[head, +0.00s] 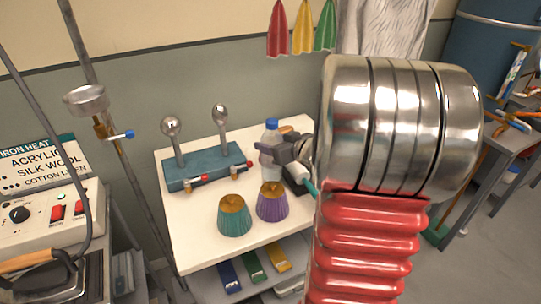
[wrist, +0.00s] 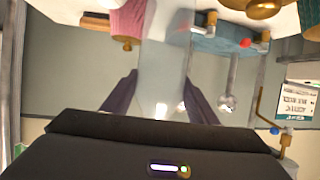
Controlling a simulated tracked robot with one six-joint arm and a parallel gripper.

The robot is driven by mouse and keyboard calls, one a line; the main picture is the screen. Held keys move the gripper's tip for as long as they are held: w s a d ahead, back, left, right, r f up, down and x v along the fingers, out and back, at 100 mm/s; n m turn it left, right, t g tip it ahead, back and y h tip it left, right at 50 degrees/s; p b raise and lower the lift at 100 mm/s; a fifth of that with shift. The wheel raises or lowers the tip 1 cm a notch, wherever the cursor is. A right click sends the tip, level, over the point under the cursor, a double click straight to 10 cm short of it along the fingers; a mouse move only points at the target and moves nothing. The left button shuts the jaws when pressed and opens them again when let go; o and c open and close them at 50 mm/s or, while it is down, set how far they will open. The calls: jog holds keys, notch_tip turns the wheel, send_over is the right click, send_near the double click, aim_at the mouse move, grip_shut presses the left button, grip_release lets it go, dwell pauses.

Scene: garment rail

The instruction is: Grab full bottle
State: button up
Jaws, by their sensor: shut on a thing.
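A clear bottle (head: 268,170) with a blue cap stands upright near the back edge of the white table in the head view. My gripper (head: 272,152) reaches it from the right, and its dark fingers are shut on the upper part of the bottle. In the wrist view, which is upside down, the clear bottle (wrist: 166,60) runs between the two fingers of my gripper (wrist: 158,92). How full the bottle is, I cannot tell. My arm hides the table's right part.
The white table top (head: 190,225) holds a teal block (head: 205,167) with two metal spoon-like rods, left of the bottle. A teal pleated cup (head: 234,217) and a purple one (head: 272,203) stand in front. A metal pole with a dish (head: 86,98) rises at left.

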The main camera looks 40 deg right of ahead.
jog(key=shift+f, duration=0.2)
jog(key=shift+f, duration=1.85)
jog(key=o, duration=1.1)
jog(key=shift+f, duration=0.15)
jog(key=shift+s+r, duration=0.35)
jog(key=shift+s, duration=0.15)
jog(key=v, duration=1.1)
jog(key=shift+a, duration=0.1)
